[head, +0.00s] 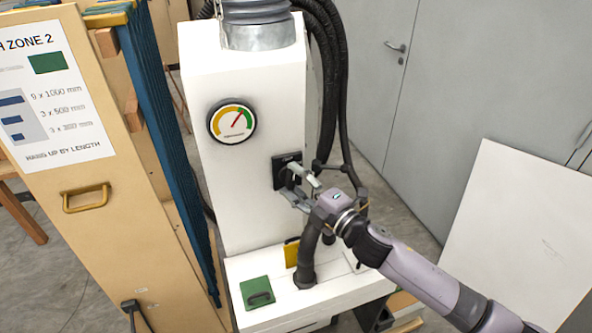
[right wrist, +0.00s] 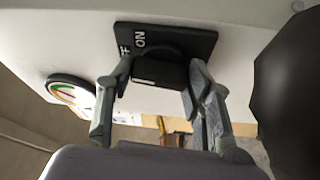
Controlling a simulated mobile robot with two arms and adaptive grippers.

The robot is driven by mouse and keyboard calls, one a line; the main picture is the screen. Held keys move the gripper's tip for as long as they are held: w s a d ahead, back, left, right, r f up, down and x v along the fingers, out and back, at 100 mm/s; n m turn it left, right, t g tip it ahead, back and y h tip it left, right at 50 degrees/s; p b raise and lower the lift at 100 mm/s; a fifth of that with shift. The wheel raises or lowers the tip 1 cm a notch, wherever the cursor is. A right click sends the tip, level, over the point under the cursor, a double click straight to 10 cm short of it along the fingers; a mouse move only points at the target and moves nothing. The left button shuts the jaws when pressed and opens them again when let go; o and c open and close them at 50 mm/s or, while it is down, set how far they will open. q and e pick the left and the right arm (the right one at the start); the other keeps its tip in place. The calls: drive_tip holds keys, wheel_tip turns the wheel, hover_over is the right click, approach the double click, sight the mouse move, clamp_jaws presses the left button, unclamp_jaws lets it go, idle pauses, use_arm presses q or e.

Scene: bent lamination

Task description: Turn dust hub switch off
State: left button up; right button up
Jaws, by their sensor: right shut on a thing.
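The dust hub (head: 245,110) is a tall white cabinet in the middle of the head view. Its switch is a black plate (head: 280,172) on the front, below the gauge, partly hidden by my right gripper (head: 297,182). In the right wrist view, the switch plate (right wrist: 190,40) carries white letters reading ON and part of OFF. The dark switch knob (right wrist: 158,74), with a pale mark, sits between the two fingers of my right gripper (right wrist: 161,69), which is shut on it. I cannot tell which setting the knob points to. My left gripper is not in view.
A round gauge (head: 232,122) with a coloured scale is above the switch. A wooden rack (head: 110,210) with blue strips stands close on the left. Black hoses (head: 328,80) run down the cabinet's right side. A white panel (head: 520,230) leans at the right.

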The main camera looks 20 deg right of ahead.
drive_tip(key=shift+n+g+p, duration=0.4)
drive_tip(key=shift+n+p, duration=0.6)
drive_tip(key=shift+p, duration=0.05)
drive_tip(key=o, duration=1.2)
drive_tip(key=shift+s, duration=0.15)
drive_tip(key=v, duration=1.1)
drive_tip(key=shift+s+d+r, duration=0.15)
drive_tip(key=shift+s, duration=0.2)
